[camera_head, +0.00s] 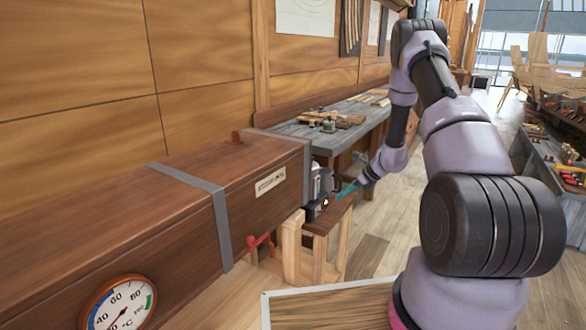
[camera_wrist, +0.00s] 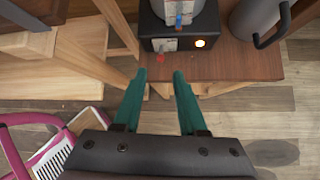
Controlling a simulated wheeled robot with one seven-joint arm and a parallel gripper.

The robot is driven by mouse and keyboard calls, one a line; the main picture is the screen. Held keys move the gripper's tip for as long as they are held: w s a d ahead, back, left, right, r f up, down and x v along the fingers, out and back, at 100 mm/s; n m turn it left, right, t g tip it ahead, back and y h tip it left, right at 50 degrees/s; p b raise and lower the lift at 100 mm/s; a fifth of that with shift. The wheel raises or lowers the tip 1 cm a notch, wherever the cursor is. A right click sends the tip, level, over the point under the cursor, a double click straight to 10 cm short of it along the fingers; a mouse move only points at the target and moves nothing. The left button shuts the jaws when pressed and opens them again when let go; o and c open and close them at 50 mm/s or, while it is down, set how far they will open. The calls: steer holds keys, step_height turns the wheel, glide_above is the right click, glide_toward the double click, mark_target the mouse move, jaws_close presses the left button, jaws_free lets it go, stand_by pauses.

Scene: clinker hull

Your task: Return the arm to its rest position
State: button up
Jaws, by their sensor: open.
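My gripper (camera_wrist: 158,80) is open in the wrist view. Its two teal fingers are apart with nothing between them. The fingertips show just in front of the edge of a small wooden bench (camera_wrist: 240,62). In the head view my gripper (camera_head: 347,191) is small and sits by the same bench (camera_head: 328,217). My arm stretches out from the lower right, arches up, and comes down to the bench.
A long wooden steam box (camera_head: 110,200) with a dial gauge (camera_head: 120,304) fills the left. On the bench are a black box with a lit lamp (camera_wrist: 200,43) and a grey jug (camera_wrist: 255,18). A tool bench (camera_head: 573,165) stands right. Floor (camera_head: 375,240) between is open.

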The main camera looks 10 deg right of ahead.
steer(key=s+a+r+n, duration=0.3)
steer(key=s+r+n, duration=0.1)
steer(key=r, duration=0.6)
steer(key=s+a+r+n, duration=0.2)
steer(key=s+r+n, duration=0.15)
steer(key=r, duration=0.75)
steer(key=s+a+r+n, duration=0.3)
steer(key=s+r+n, duration=0.1)
steer(key=r, duration=0.6)
steer(key=s+r+n+t+h, duration=0.1)
steer(key=s+r+n, duration=0.5)
steer(key=s, duration=0.6)
steer(key=s+r+n+t+h, duration=0.1)
steer(key=s+r+n+h, duration=0.2)
steer(key=s, duration=1)
step_height(320, 180, up, 4)
steer(key=n, duration=0.3)
steer(key=shift+d+t+h, duration=0.35)
steer(key=shift+t+h, duration=0.05)
